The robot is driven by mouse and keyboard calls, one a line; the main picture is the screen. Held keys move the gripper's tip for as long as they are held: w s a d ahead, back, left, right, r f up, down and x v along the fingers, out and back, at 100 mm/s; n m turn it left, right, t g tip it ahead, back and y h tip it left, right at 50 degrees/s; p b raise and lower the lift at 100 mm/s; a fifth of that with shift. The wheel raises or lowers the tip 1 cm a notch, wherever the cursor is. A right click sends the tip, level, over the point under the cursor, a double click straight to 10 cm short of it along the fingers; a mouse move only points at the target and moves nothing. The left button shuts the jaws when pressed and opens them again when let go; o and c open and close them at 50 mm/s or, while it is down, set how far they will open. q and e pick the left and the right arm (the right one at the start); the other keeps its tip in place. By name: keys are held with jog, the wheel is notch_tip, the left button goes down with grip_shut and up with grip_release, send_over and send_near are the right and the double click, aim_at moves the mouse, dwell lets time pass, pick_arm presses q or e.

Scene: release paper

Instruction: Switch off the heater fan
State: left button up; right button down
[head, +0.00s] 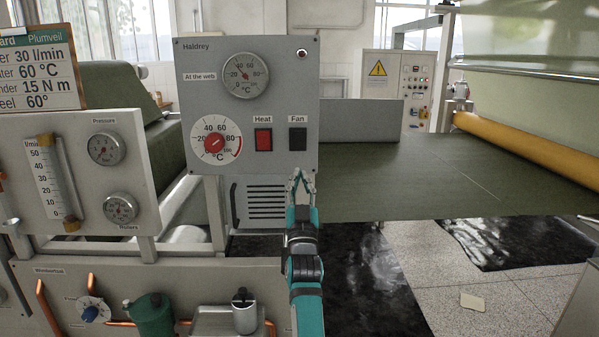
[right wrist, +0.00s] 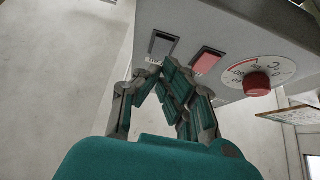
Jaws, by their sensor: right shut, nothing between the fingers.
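The grey heater panel (head: 275,95) marked Haldrey carries a black rocker switch (head: 298,139) labelled Fan and a red rocker switch (head: 263,139) labelled Heat. My right gripper (head: 300,174) is shut and empty, its fingertips just below the Fan switch near the panel's lower right corner. In the right wrist view the gripper (right wrist: 156,72) points toward the panel, with the dark Fan switch (right wrist: 163,44) just beyond the tips and the red Heat switch (right wrist: 207,61) to its right. Contact with the panel cannot be told. My left gripper is not seen.
A red dial (head: 215,142) sits left of the switches, and a round gauge (head: 245,75) above. A gauge panel (head: 84,200) stands at left. Green web (head: 440,180) runs to the right, with a yellow roller (head: 530,150) along it.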

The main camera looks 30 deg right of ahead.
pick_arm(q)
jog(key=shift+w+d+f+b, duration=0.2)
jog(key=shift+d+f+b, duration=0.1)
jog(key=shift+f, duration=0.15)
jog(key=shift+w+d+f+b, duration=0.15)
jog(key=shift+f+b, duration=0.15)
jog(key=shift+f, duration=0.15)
pick_arm(e)
jog(key=v, duration=0.4)
jog(key=shift+f, duration=0.35)
